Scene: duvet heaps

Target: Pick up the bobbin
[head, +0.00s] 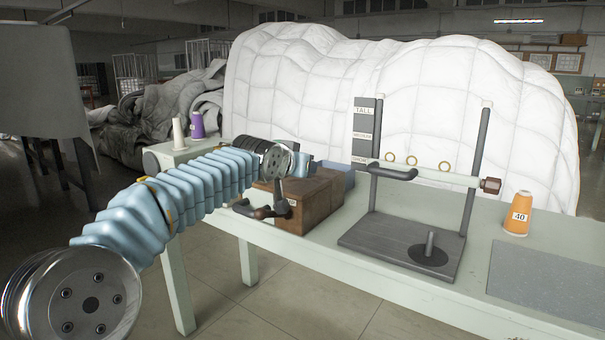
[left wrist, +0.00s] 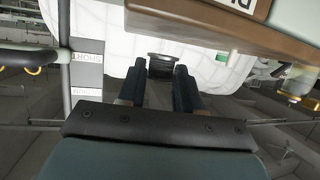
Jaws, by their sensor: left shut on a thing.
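My left gripper (head: 264,211) is in front of the wooden box on the table, at the table's front edge. In the left wrist view its two dark fingers (left wrist: 158,76) are shut on a small dark, flanged thing, which looks like the bobbin (left wrist: 160,62). The fingers hide its lower part. In the head view the bobbin is too small and dark to tell apart from the gripper. My right gripper is in neither view.
The brown wooden box (head: 318,206) stands close behind the gripper. A stand with a grey base (head: 385,246) and a crossbar is to its right. An orange cone (head: 517,214) stands farther right. White (head: 178,134) and purple (head: 197,126) cones are at left. A white duvet heap (head: 300,90) rises behind.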

